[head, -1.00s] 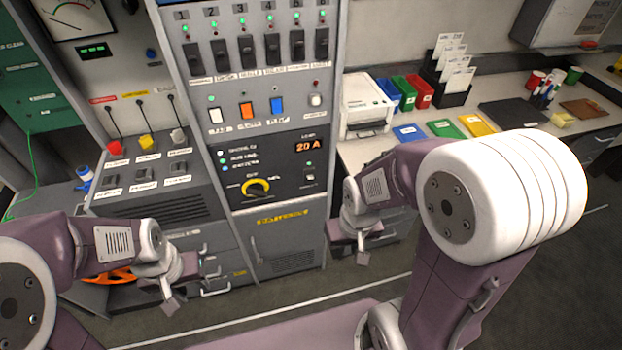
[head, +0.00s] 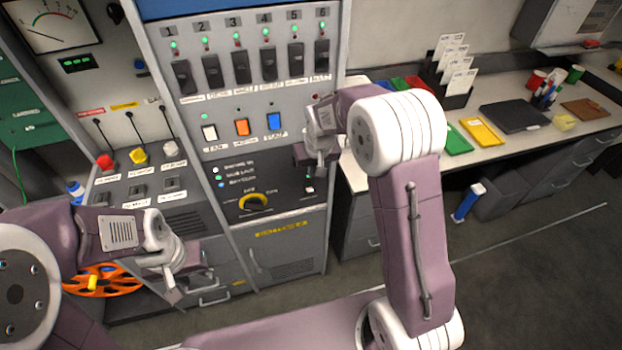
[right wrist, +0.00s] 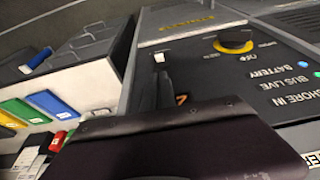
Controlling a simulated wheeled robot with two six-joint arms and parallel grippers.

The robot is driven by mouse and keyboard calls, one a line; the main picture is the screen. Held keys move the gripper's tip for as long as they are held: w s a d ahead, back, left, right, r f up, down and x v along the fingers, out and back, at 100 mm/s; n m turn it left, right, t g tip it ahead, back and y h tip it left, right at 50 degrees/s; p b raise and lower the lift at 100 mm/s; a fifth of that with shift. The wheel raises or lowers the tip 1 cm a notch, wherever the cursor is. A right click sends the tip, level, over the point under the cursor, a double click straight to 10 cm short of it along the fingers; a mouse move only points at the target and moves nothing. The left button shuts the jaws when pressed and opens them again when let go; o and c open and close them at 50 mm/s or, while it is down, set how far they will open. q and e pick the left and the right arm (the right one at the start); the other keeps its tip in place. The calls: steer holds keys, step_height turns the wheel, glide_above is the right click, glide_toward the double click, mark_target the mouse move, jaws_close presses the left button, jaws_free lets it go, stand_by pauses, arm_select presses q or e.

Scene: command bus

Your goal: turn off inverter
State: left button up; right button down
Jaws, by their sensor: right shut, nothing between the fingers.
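My right gripper (head: 318,168) is shut and empty, in front of the dark lower control panel (head: 285,188). Just beyond its tip is a small white switch (head: 310,189), which also shows in the right wrist view (right wrist: 159,57). There the dark fingers (right wrist: 166,86) point at it; whether they touch cannot be told. Its label is unreadable, so I cannot confirm it is the inverter switch. The load display seen earlier is hidden behind my right arm. My left gripper (head: 175,290) hangs low at the left, away from the panel; its jaw state is unclear.
An orange reel (head: 105,282) is near my left arm. A desk (head: 360,178) stands right.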

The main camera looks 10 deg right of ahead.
glide_toward(309, 188)
steer(key=x, duration=0.5)
steer(key=shift+f, duration=0.3)
stand_by(0.3)
